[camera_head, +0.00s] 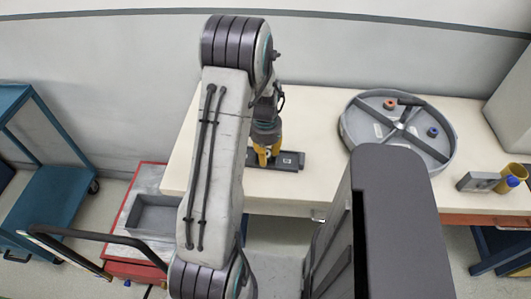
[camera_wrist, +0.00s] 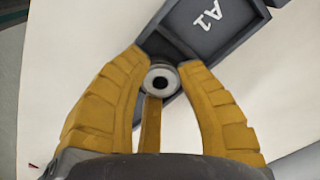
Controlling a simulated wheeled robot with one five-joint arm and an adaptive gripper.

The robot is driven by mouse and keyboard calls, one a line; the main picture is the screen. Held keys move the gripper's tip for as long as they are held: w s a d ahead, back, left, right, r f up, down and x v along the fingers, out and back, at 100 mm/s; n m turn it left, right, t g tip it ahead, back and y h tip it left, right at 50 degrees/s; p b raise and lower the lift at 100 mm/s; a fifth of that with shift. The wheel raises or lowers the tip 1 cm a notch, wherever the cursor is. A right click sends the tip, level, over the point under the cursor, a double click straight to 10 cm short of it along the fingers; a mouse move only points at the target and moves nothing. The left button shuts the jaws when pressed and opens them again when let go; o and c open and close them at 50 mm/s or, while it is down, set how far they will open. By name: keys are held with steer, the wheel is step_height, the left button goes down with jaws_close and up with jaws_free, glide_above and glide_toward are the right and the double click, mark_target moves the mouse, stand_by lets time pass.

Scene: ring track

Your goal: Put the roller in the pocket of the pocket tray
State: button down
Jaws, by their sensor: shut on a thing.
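The roller (camera_wrist: 161,80) shows in the wrist view as a small round piece with a pale ring around a dark centre. My gripper (camera_wrist: 162,68) is shut on it, with yellow fingers on both sides. The dark grey pocket tray (camera_head: 290,161) lies on the cream table in the head view, and my gripper (camera_head: 264,157) is at its left end. In the wrist view the tray (camera_wrist: 208,22) shows its A1 label, and the roller overlaps the tray's near end. I cannot tell whether the roller is inside the pocket or above it. The fingers hide part of that end.
A round grey divided tray (camera_head: 352,137) with an orange ring and a blue ring stands on the table at right. A grey block (camera_head: 475,181) and a yellow cup (camera_head: 511,176) are at the far right. A red cart (camera_head: 128,188) with a grey bin stands left of the table.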

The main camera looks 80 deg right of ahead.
steer(key=shift+a+f, duration=0.15)
steer(key=shift+f, duration=0.2)
steer(key=c, duration=0.9)
jaws_free()
steer(key=shift+a, duration=0.1)
steer(key=shift+r, duration=0.4)
steer(key=shift+r+b, duration=2.05)
steer(key=shift+r, duration=3.9)
